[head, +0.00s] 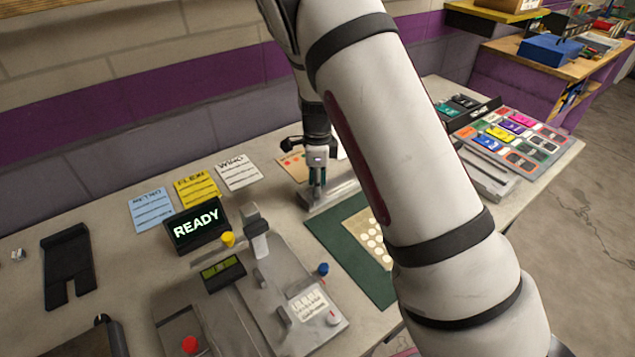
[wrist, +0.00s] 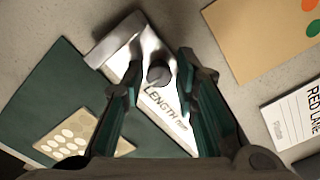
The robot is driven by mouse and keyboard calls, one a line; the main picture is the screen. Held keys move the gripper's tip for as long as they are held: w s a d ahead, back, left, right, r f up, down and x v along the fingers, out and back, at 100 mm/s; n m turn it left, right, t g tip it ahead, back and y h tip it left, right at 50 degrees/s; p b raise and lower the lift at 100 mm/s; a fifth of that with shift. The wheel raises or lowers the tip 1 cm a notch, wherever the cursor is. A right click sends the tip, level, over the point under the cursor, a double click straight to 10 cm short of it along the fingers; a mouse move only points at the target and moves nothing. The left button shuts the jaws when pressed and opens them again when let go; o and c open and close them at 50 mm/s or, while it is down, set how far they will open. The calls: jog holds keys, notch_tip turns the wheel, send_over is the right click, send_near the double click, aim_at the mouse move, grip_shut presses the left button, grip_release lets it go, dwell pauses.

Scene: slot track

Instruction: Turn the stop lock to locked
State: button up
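In the wrist view, a grey metal piece (wrist: 125,42) carries a small dark round knob (wrist: 159,73), with a white plate (wrist: 165,103) marked "LENGTH" beside it. The knob may be the stop lock; no lock marking is readable. My gripper (wrist: 158,88) is open, its two teal-padded fingers apart on either side of the plate, the knob near the gap between their tips. I cannot tell whether they touch it. In the head view, my gripper (head: 317,190) points down over the metal piece (head: 333,193); its fingers hide the knob there.
A green mat (head: 340,243) with a cream dotted card (head: 368,238) lies in front of the metal piece. A grey machine (head: 262,300) with coloured knobs and a "READY" display (head: 196,225) stand to the left. Paper cards (head: 238,172) lie behind. A tray of coloured tiles (head: 515,140) is at right.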

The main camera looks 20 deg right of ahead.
jog(key=shift+r, duration=0.1)
notch_tip(320, 180, up, 12)
dwell(0.5)
